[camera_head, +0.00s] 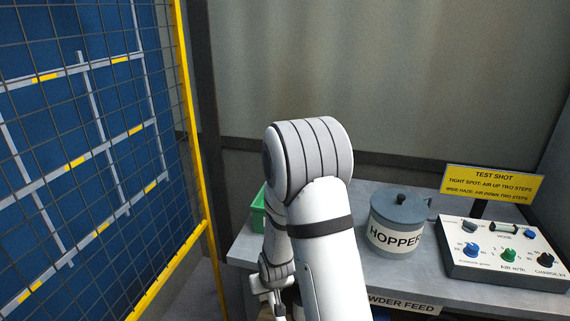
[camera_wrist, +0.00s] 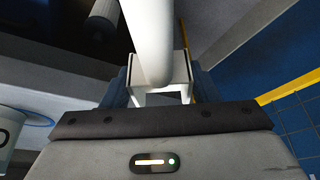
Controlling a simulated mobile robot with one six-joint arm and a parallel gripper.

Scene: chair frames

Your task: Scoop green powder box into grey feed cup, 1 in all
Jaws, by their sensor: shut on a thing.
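A green box (camera_head: 258,212) stands at the table's left end, mostly hidden behind my arm in the head view. In the wrist view, my gripper (camera_wrist: 160,92) is shut on a white rounded handle (camera_wrist: 150,40) that runs up out of the picture. I cannot tell what is at its far end.
A grey lidded pot marked HOPPER (camera_head: 398,222) stands on the grey table (camera_head: 345,200). A control panel with knobs (camera_head: 505,250) and a yellow sign (camera_head: 490,183) are at the right. A yellow-framed mesh fence (camera_head: 195,130) stands at the left.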

